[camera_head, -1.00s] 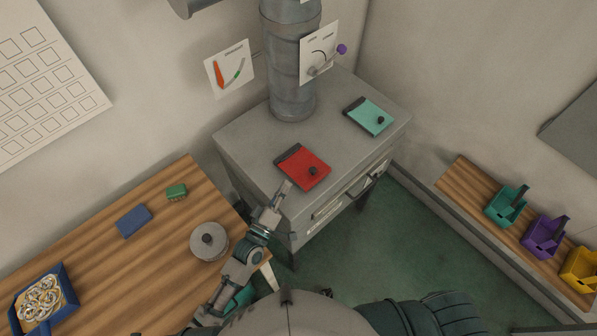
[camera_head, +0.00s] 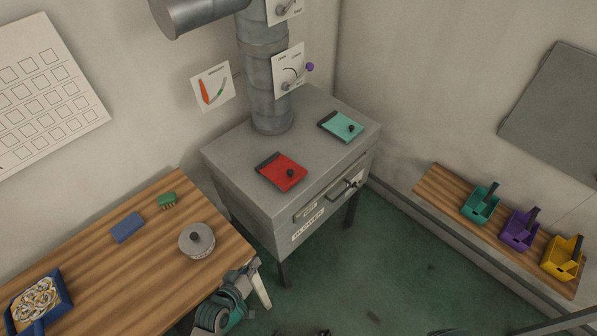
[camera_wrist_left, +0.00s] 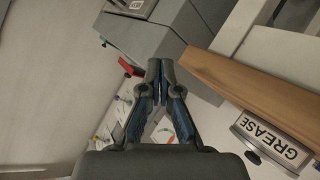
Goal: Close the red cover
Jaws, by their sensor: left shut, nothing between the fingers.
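A small red piece (camera_wrist_left: 127,66), apparently the same cover, shows beyond the fingers in the left wrist view. My left gripper (camera_head: 250,268) is low beside the wooden table's right edge, in front of the cabinet and apart from the cover. In the left wrist view its fingers (camera_wrist_left: 160,65) are together and empty. My right gripper is not in view.
A teal cover (camera_head: 341,126) lies on the cabinet's far right. A pipe (camera_head: 270,95) rises behind the covers.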

